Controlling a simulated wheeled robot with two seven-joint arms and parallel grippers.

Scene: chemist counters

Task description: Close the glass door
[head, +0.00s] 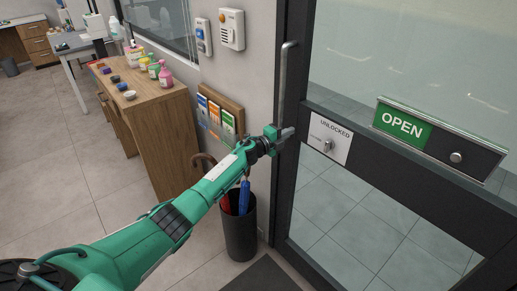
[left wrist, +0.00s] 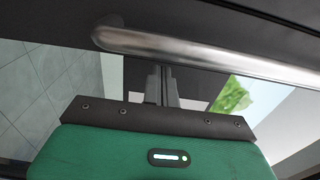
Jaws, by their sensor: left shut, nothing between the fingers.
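The glass door (head: 405,45) fills the right of the head view, with large panes in a dark frame. A long vertical metal handle (head: 283,85) is on its left edge. My left gripper (head: 288,132) is at the lower end of the handle, its fingers shut and empty. In the left wrist view the handle (left wrist: 215,57) crosses just beyond the shut fingers (left wrist: 161,84); whether they touch it I cannot tell. How far the door stands open is not clear from these views. My right gripper is not in view.
The door carries an OPEN sign (head: 403,124) and an UNLOCKED plate (head: 329,137). A dark umbrella bin (head: 240,232) stands below my left forearm. A wooden cabinet (head: 160,125) with small bottles is to the left. A dark mat (head: 262,277) lies at the door's foot.

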